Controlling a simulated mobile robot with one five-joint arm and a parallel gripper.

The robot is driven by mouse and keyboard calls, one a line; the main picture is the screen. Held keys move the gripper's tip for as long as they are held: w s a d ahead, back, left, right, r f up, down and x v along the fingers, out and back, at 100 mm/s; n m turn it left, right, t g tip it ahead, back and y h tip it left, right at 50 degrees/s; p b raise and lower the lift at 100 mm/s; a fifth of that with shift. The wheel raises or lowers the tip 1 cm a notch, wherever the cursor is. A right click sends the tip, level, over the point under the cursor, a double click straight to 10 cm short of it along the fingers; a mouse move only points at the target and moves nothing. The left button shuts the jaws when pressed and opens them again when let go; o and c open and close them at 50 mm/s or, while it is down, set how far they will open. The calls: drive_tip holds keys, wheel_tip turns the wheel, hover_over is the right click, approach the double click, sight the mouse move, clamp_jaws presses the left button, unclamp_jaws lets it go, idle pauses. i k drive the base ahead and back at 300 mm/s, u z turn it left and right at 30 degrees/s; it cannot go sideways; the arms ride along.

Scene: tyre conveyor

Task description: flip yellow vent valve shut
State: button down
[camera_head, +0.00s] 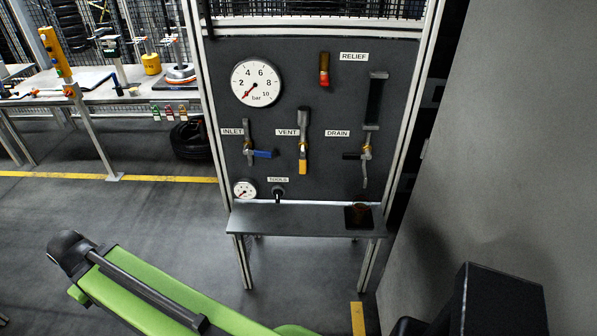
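The vent valve is on the dark panel, just right of the VENT label (287,132). Its yellow handle (303,167) points straight down, in line with the vertical pipe (304,122) above it. My green arm link (165,300) crosses the lower left, below and well apart from the panel. No fingertips of my gripper show, and nothing of mine touches the valve.
Left of the vent, the inlet valve's blue handle (263,154) points right. Right of it, the drain valve's black handle (352,155) points left. A grey shelf (290,219) juts out below, bearing a small dark container (358,215). A wall (490,150) stands at right.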

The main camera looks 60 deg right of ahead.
sight(302, 160)
drive_tip(key=z, duration=0.15)
drive_tip(key=i, duration=1)
drive_tip(key=u, duration=0.1)
